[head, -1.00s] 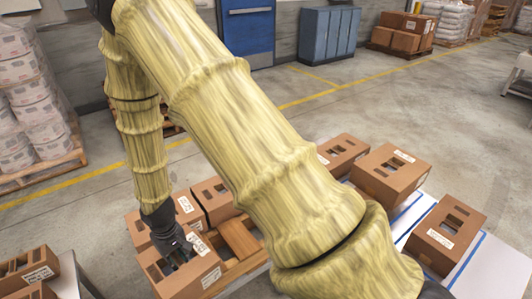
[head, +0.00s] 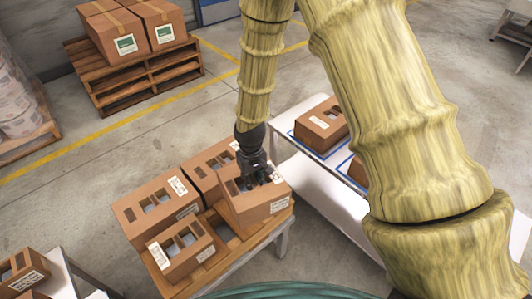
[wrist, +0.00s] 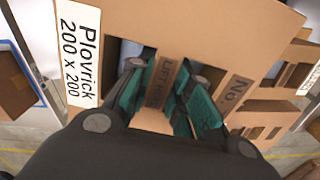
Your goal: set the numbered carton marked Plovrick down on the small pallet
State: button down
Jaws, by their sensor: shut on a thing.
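The brown carton marked Plovrick (head: 252,209) is in my gripper (head: 256,178). In the wrist view its top shows the white label "Plovrick 200 x 200" (wrist: 80,55). There my gripper (wrist: 165,95) has its fingers in the two top slots, shut on the strip between them. In the head view the carton is over the right end of the small wooden pallet (head: 222,232), close to its surface; I cannot tell whether it touches. Bare slats show to its left.
Other slotted cartons stand on the small pallet: one at left (head: 158,208), one in front (head: 180,252), one behind (head: 205,168). A white table (head: 345,200) with more cartons stands at right. A floor pallet (head: 130,88) with two cartons is at the back left.

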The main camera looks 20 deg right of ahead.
jog(key=w+r+n+p, duration=0.1)
jog(key=w, duration=0.1)
jog(key=w+d+r+n+p, duration=0.1)
jog(key=w+r, duration=0.1)
jog(key=shift+w+d+r, duration=0.1)
jog(key=shift+w+r, duration=0.1)
jog(key=shift+r, duration=0.1)
jog(key=shift+w+d+n, duration=0.2)
jog(key=shift+w+n, duration=0.2)
jog(key=shift+n, duration=0.1)
jog(key=shift+f+b, duration=0.9)
jog(key=shift+f, duration=0.5)
jog(key=shift+f, duration=0.25)
jog(key=shift+s+f+b, duration=0.1)
jog(key=shift+f+b, duration=0.3)
jog(key=shift+f, duration=0.25)
jog(key=shift+f, duration=0.1)
notch_tip(320, 180, down, 11)
jog(key=b, duration=0.5)
jog(key=shift+f+b, duration=0.15)
jog(key=shift+b, duration=0.15)
jog(key=shift+f, duration=0.25)
dwell(0.6)
jog(key=c, duration=1.2)
grip_release()
jog(key=shift+c, duration=0.2)
